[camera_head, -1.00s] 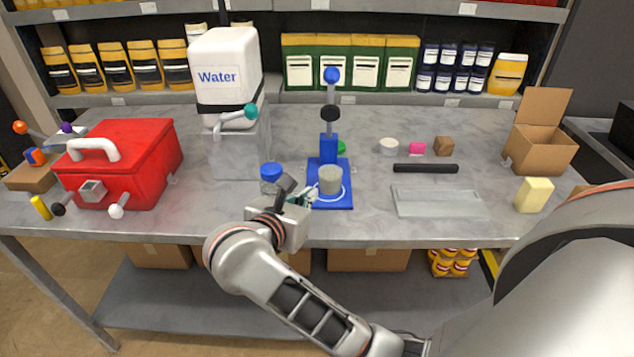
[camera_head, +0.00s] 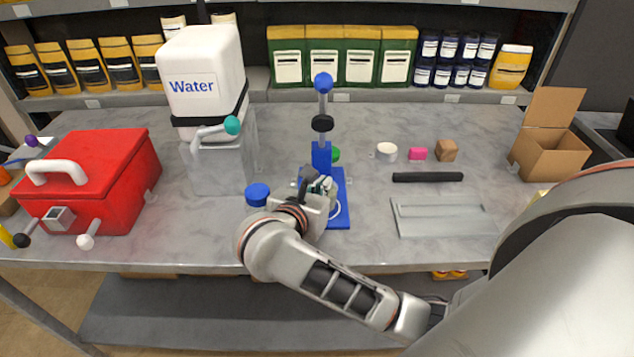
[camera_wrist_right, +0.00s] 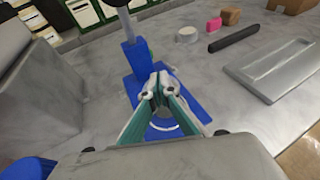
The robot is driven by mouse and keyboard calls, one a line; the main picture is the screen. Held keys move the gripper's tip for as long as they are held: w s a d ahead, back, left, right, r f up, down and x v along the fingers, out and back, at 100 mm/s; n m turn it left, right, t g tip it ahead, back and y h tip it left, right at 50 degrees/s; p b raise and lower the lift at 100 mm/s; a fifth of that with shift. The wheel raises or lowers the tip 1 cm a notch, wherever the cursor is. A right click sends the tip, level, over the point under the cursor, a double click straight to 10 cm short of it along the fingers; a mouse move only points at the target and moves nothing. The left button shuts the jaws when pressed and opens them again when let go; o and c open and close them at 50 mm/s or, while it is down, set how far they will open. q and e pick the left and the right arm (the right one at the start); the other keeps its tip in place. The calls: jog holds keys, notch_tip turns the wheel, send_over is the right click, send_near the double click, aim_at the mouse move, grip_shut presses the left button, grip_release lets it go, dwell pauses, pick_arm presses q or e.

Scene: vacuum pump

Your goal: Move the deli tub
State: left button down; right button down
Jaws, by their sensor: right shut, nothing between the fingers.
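My right gripper (camera_head: 318,184) is shut and empty, above the blue base (camera_head: 337,215) of an upright stand. In the right wrist view its fingertips (camera_wrist_right: 160,84) are together over that base (camera_wrist_right: 184,117). A grey cylinder on the base is almost wholly hidden behind the gripper; I cannot tell whether the fingers touch it. A small pale round tub (camera_head: 386,152) stands farther back and also shows in the right wrist view (camera_wrist_right: 187,35). I cannot tell which is the deli tub. My left gripper is not in view.
A clear box (camera_head: 215,170) stands under the water container (camera_head: 205,75). A blue-capped item (camera_head: 258,194) is left of my gripper. A red cooler (camera_head: 105,180) is at left. A black bar (camera_head: 428,177), clear tray (camera_head: 445,217) and open carton (camera_head: 548,150) lie right.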

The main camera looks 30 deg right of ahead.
jog(key=shift+s+a+f, duration=0.1)
jog(key=shift+a+f, duration=0.2)
jog(key=shift+a, duration=0.15)
jog(key=shift+s, duration=0.1)
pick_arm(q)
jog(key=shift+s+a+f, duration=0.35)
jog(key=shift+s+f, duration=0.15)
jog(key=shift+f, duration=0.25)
pick_arm(e)
jog(key=shift+f, duration=0.1)
